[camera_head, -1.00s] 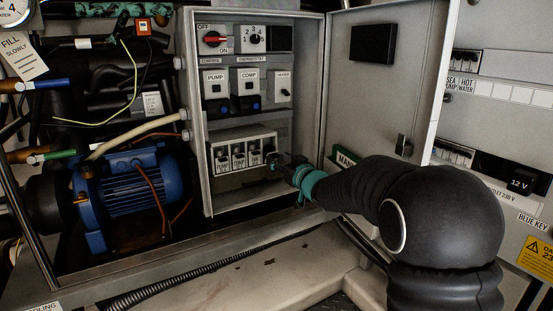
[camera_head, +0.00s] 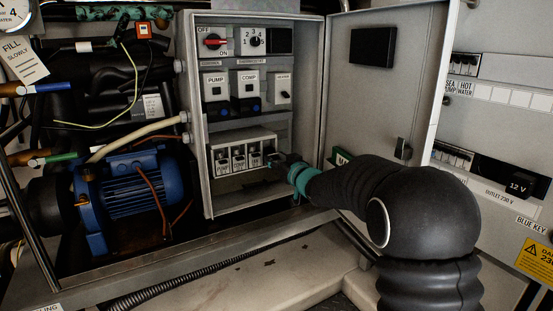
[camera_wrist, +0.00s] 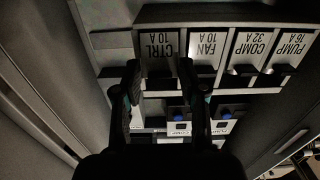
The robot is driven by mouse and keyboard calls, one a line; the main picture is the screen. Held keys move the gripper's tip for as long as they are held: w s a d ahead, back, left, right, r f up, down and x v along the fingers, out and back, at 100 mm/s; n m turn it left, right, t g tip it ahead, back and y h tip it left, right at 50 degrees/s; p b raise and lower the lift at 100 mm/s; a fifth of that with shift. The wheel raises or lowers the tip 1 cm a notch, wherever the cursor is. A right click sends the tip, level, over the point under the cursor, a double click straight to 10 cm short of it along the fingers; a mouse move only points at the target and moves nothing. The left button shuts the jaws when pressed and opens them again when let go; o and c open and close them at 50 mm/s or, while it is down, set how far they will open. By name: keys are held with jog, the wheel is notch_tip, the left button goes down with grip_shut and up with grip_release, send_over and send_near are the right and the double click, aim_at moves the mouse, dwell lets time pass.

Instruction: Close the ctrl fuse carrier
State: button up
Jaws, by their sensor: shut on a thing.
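The ctrl fuse carrier (camera_wrist: 161,45) is a grey block at the left end of the fuse row in the wrist view, with its label "CTRL 10 A" upside down. My gripper (camera_wrist: 161,72) has one dark finger on each side of its lower part and is shut on it. In the head view my gripper (camera_head: 278,160) is at the right end of the fuse row and covers most of the ctrl carrier. The fan carrier (camera_wrist: 207,48) is close beside my right finger in the wrist view. How far the ctrl carrier is tilted cannot be told.
The comp (camera_wrist: 249,48) and pump (camera_wrist: 292,48) carriers continue the row. The fuse row sits inside a grey cabinet (camera_head: 201,190) below the pump and comp switches. Its open door (camera_head: 375,110) stands on the right, close to my arm. A blue motor (camera_head: 130,190) is at the left.

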jog(key=shift+w+a+r+g+h+p, duration=0.15)
jog(key=shift+r+g+h+p, duration=0.25)
jog(key=shift+p, duration=1.55)
jog(key=shift+w+a+r+g+h+p, duration=0.15)
jog(key=shift+r+g+p, duration=0.3)
jog(key=shift+p, duration=1.45)
jog(key=shift+f+g+h+p, duration=0.1)
jog(key=shift+g+h+p, duration=0.15)
jog(key=shift+p, duration=0.2)
jog(key=shift+f, duration=0.2)
jog(key=shift+w+a+g, duration=0.1)
jog(key=shift+g, duration=0.3)
jog(key=shift+h, duration=0.3)
jog(key=o, duration=0.8)
